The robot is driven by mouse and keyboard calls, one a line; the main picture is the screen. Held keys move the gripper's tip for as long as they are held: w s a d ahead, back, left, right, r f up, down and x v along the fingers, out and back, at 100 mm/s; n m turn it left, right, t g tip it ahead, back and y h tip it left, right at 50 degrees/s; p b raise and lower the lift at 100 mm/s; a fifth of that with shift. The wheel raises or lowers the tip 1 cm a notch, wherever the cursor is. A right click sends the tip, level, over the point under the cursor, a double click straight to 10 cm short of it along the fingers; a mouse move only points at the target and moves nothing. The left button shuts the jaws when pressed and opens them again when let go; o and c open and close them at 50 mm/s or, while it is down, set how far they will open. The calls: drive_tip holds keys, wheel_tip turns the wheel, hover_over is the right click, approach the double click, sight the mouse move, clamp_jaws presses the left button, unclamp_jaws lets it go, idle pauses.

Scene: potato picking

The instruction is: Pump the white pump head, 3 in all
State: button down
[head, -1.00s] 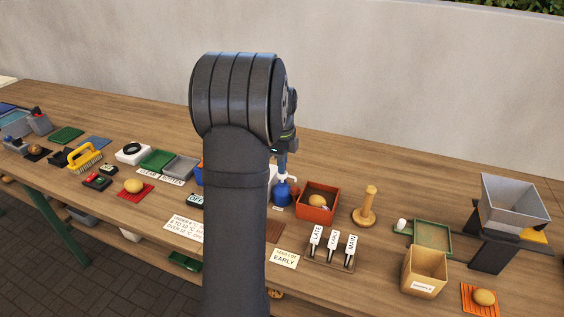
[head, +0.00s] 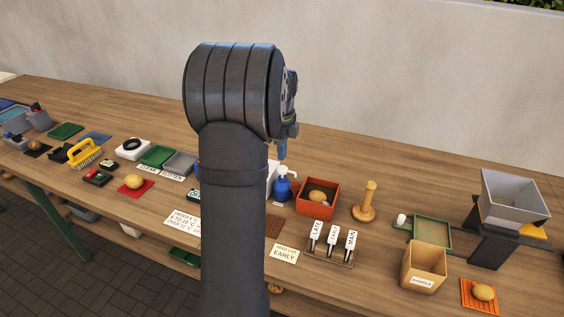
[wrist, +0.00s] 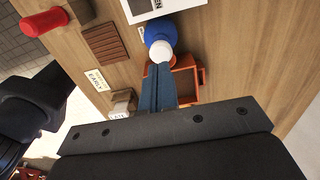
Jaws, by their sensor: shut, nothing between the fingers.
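The blue pump bottle (head: 283,187) stands upright on the table, left of the orange-red box. Its white pump head (head: 285,170) shows on top, with its left part close to my arm's outline. My gripper (head: 282,151) is just above the pump head, pointing down, with a small gap visible below its blue fingertips. In the wrist view the shut, empty fingers (wrist: 160,68) end at the edge of the round white pump head (wrist: 161,51), with the blue bottle (wrist: 159,34) behind it. My arm hides part of the table left of the bottle.
The orange-red box (head: 331,187) with a potato in it stands close to the right of the bottle. A wooden peg stand (head: 367,203) is further right. Labelled markers in a rack (head: 332,262) are in front. The table behind the bottle is clear.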

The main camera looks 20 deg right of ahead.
sight(282, 168)
wheel_tip(282, 168, up, 9)
idle(0.4)
drive_tip(key=shift+r, duration=0.85)
drive_tip(key=shift+f, duration=0.1)
wheel_tip(282, 168, down, 14)
drive_tip(key=shift+r, duration=0.1)
